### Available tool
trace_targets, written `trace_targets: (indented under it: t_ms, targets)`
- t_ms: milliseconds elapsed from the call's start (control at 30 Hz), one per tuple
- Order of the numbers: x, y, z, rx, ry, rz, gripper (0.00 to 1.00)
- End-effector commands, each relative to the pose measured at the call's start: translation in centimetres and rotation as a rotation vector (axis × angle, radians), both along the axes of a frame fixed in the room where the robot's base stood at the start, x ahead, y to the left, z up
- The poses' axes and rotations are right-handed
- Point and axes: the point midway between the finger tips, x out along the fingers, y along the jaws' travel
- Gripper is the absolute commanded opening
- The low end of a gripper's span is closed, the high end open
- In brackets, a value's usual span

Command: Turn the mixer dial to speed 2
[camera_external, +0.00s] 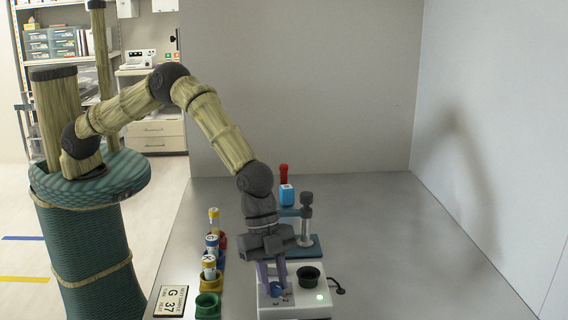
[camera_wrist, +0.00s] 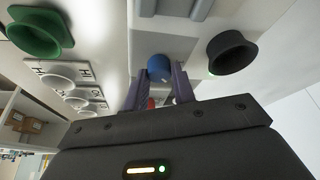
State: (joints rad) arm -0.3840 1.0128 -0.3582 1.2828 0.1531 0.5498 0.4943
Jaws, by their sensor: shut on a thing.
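The mixer (camera_external: 292,304) is a white box at the front of the bench, with a black cup (camera_external: 310,277) on top and a lit green light (camera_external: 319,297). Its blue dial (camera_external: 277,289) is on the left part of the top. My gripper (camera_external: 273,278) points down over the mixer, its purple fingers on either side of the dial and shut on it. In the wrist view the blue dial (camera_wrist: 160,67) shows between the fingertips, and the black cup (camera_wrist: 230,53) is to its right. The dial's pointer and speed marks cannot be read.
A black cable (camera_external: 337,286) lies right; the bench beyond is clear.

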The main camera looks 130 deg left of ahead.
Motion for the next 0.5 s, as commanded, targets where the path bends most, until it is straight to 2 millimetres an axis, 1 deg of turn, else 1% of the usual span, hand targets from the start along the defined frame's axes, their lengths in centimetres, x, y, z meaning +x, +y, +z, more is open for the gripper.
trace_targets:
  t_ms: [467,500]
  targets:
    - [-0.01,0.08,-0.03,0.001,0.001,-0.02,0.03]
    - [-0.02,0.08,-0.03,0.001,0.001,-0.02,0.34]
